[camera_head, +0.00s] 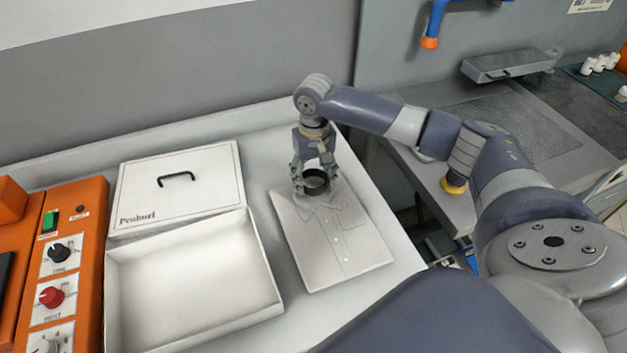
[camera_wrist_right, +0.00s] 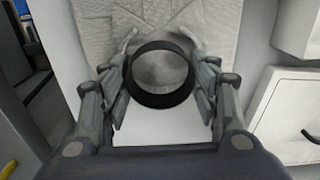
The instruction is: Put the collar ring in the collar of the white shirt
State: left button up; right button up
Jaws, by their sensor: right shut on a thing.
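The folded white shirt (camera_head: 338,245) lies flat on the light counter, its collar end toward the back wall and its buttons along the middle. The dark collar ring (camera_head: 316,187) is between the fingers of my right gripper (camera_head: 314,180), at the shirt's collar end. In the right wrist view, the ring (camera_wrist_right: 160,98) shows as a black hoop between the two fingers, overlapping the collar edge of the shirt (camera_wrist_right: 150,25). I cannot tell whether the ring touches the shirt. The gripper hides part of the collar. My left gripper is not in view.
An open white box (camera_head: 262,262) and its lid (camera_head: 205,192) with a black handle lie left of the shirt. An orange control panel (camera_head: 88,215) with knobs stands at the far left. A grey wall (camera_head: 180,95) rises behind the counter.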

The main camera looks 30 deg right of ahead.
aim_at(314, 189)
notch_tip(314, 189, down, 2)
jog(key=shift+s, duration=0.1)
jog(key=shift+s+a+f, duration=0.15)
jog(key=shift+s+f, duration=0.05)
jog(key=shift+s+a+f+p, duration=0.1)
jog(key=shift+s+f+p, duration=0.15)
jog(key=shift+f+p, duration=0.25)
jog(key=shift+c, duration=0.2)
jog(key=o, duration=0.7)
jog(key=shift+w+f, duration=0.1)
jog(key=shift+f, duration=0.1)
jog(key=shift+o, duration=0.2)
jog(key=shift+w+f, duration=0.2)
jog(key=shift+w, duration=0.05)
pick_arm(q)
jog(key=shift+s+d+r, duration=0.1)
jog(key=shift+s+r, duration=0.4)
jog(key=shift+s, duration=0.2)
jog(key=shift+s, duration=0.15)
pick_arm(e)
jog(key=shift+r, duration=0.15)
jog(key=shift+r, duration=0.1)
